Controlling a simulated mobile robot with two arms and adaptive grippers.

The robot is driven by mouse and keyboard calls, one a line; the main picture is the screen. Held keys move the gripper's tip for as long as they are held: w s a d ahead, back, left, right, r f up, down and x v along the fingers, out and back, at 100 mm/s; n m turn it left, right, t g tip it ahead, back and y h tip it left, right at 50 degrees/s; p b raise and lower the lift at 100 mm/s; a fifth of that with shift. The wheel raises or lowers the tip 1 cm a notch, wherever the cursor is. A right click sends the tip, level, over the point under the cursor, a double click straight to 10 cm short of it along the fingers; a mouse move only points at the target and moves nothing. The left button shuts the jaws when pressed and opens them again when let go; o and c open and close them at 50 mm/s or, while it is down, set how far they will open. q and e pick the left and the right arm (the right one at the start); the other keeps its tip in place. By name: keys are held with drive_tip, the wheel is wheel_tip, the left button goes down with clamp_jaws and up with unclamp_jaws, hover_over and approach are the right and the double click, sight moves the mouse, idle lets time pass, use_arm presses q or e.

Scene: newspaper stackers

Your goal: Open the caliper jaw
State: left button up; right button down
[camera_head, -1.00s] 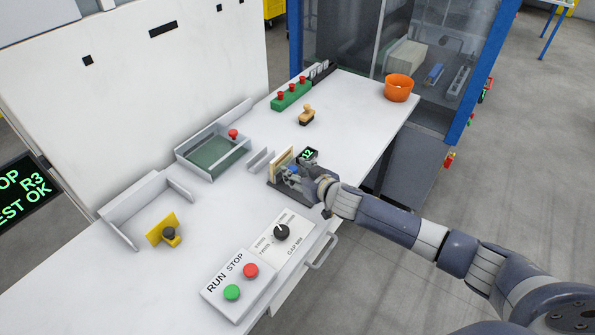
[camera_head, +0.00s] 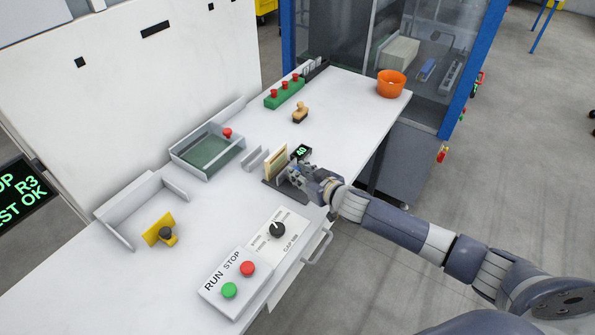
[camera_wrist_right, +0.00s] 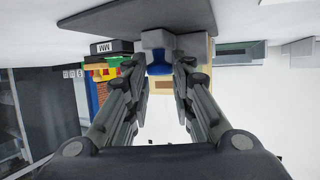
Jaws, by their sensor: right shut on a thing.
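The caliper stands near the table's front edge in the head view, with a dark base (camera_head: 271,186), an upright beige block (camera_head: 275,163) and a small display with green digits (camera_head: 301,152). My right gripper (camera_head: 297,174) is at the caliper, right of the beige block. In the right wrist view the fingers (camera_wrist_right: 159,80) are shut on the blue jaw piece (camera_wrist_right: 160,68), which sits below a grey block (camera_wrist_right: 157,39). The fingers partly hide the jaw in the head view. My left gripper is not in view.
A panel with a knob (camera_head: 277,230) and a RUN/STOP box (camera_head: 235,290) lie in front. Grey trays (camera_head: 176,159) line the back. A stamp (camera_head: 300,113), a green block with red buttons (camera_head: 285,94) and an orange bowl (camera_head: 391,84) stand farther off.

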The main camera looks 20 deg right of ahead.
drive_tip(key=shift+d+f, duration=0.15)
drive_tip(key=c, duration=1.4)
unclamp_jaws()
drive_tip(key=shift+o, duration=0.2)
drive_tip(key=shift+s, duration=0.1)
drive_tip(key=v, duration=1.2)
